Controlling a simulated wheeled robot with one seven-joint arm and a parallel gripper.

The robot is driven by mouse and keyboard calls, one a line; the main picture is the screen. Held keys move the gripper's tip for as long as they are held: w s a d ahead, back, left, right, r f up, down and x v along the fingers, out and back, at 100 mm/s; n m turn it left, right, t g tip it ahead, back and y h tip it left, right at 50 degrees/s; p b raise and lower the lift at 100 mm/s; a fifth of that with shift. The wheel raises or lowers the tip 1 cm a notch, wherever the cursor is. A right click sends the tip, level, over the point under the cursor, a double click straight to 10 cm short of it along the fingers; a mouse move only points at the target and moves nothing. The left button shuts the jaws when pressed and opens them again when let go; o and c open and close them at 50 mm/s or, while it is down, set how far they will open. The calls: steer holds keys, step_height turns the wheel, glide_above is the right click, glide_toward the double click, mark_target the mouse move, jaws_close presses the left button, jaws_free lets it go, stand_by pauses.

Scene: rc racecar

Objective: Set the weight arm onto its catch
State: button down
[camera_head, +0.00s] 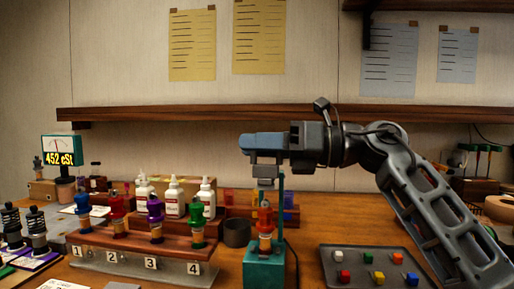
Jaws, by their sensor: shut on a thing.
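A teal test stand (264,272) stands on the table at the centre, with a thin upright post (281,205) on its right side. A shock body with an orange-red cap (265,218) sits upright in the stand. My gripper (266,182) points down above that cap, close to the top of the post. It is shut on a small grey part, which seems to be the weight arm; the fingers hide most of it. The catch cannot be made out.
A wooden rack (140,240) numbered 1 to 4 holds capped shocks at left. White bottles (174,198) and a dark cup (237,232) stand behind. A grey tray (345,258) with coloured cubes lies at right. A display (62,150) reads 452 cSt.

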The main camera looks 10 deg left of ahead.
steer(key=shift+s+f, duration=0.1)
steer(key=shift+s, duration=0.2)
steer(key=shift+a+f, duration=0.1)
steer(key=c, duration=1.2)
jaws_free()
steer(key=shift+s, duration=0.1)
steer(key=shift+o, duration=0.2)
steer(key=r, duration=0.4)
steer(key=shift+d+r, duration=0.3)
steer(key=shift+d, duration=0.1)
steer(key=s+d+r, duration=0.2)
steer(key=d+r, duration=0.4)
steer(key=d, duration=0.4)
steer(key=shift+s+d+r, duration=0.2)
steer(key=shift+s+d, duration=0.15)
steer(key=shift+s, duration=0.05)
